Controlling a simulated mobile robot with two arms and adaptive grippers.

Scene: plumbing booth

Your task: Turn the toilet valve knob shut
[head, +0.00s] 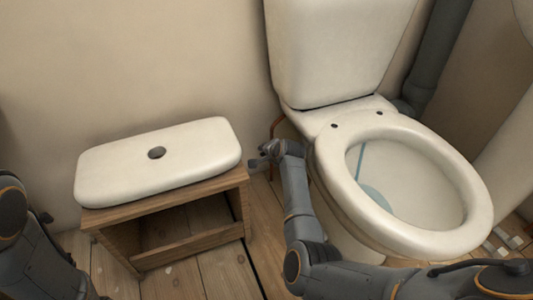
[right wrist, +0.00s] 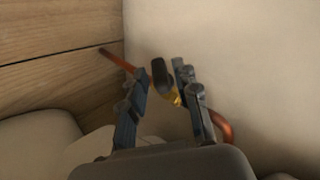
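The valve knob (right wrist: 161,75) is a dark rounded handle on a brass valve body (right wrist: 177,96), joined to a copper pipe (right wrist: 222,127). In the right wrist view it shows between the fingertips of my right gripper (right wrist: 159,70), nearer the right finger. The fingers are apart and I cannot tell whether either touches the knob.
A wooden stool (head: 190,241) carrying the white cistern lid (head: 158,160) stands just left of my right gripper. The wall (right wrist: 250,60) is close behind the valve. A grey drain pipe (head: 437,55) runs behind the toilet. Plank floor lies in front of the stool.

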